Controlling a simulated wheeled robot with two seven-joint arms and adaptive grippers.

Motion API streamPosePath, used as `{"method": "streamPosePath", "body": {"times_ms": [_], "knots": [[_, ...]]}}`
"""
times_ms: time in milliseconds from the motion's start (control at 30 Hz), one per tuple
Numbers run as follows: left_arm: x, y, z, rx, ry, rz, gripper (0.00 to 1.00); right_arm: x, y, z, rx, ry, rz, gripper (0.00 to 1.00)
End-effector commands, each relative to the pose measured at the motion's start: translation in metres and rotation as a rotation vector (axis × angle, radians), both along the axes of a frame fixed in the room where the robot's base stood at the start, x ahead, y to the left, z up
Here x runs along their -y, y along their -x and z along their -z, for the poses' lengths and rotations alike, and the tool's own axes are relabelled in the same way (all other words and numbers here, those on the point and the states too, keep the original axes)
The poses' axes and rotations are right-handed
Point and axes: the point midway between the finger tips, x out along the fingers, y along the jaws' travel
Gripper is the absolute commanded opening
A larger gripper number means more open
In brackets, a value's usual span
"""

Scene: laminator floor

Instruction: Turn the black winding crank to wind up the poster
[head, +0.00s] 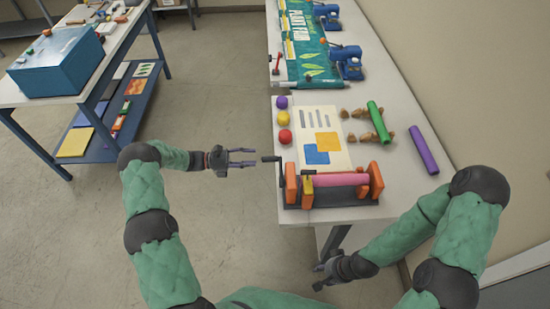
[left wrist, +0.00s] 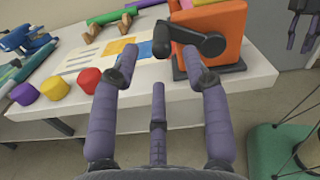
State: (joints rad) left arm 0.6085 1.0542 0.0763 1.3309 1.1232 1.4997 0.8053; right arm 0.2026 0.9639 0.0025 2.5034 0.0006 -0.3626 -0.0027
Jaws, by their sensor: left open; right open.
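The winder has orange end plates (head: 291,183) and a pink roller (head: 340,179) on a dark base at the table's near end. Its black winding crank (head: 271,158) sticks out at the left side; it also shows in the left wrist view (left wrist: 190,38). The poster (head: 313,122), white with blue and orange blocks, lies flat behind the roller. My left gripper (head: 252,157) is open and empty just left of the crank, its fingers pointing at it with a small gap. My right gripper (head: 321,277) is open and empty, low in front of the table's near edge.
Purple, yellow and red knobs (head: 284,136) stand along the table's left edge. A green roll (head: 378,122) on wooden supports and a purple roll (head: 423,150) lie at right. A blue box (head: 55,65) sits on another bench. The floor at left is free.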

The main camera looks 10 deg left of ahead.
Motion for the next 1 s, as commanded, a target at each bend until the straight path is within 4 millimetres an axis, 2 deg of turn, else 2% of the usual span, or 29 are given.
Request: {"method": "streamPosePath", "body": {"times_ms": [300,500,700,967,1000], "knots": [[0.055,-0.014,0.0,-0.002,0.0,0.005,0.47,0.0,0.0,-0.003,0.0,0.0,0.0,0.42],[0.081,-0.021,0.0,0.0,-0.002,0.005,0.47,0.0,0.0,-0.003,0.0,0.0,0.0,0.42],[0.092,-0.025,0.001,-0.001,-0.002,0.003,0.47,0.0,0.0,-0.004,0.0,0.0,0.0,0.42],[0.093,-0.025,0.001,-0.001,-0.003,0.002,0.47,0.0,0.0,-0.004,0.0,0.0,0.0,0.42],[0.093,-0.025,0.001,-0.001,-0.003,0.002,0.44,0.0,0.0,-0.004,0.0,0.0,0.0,0.42]]}}
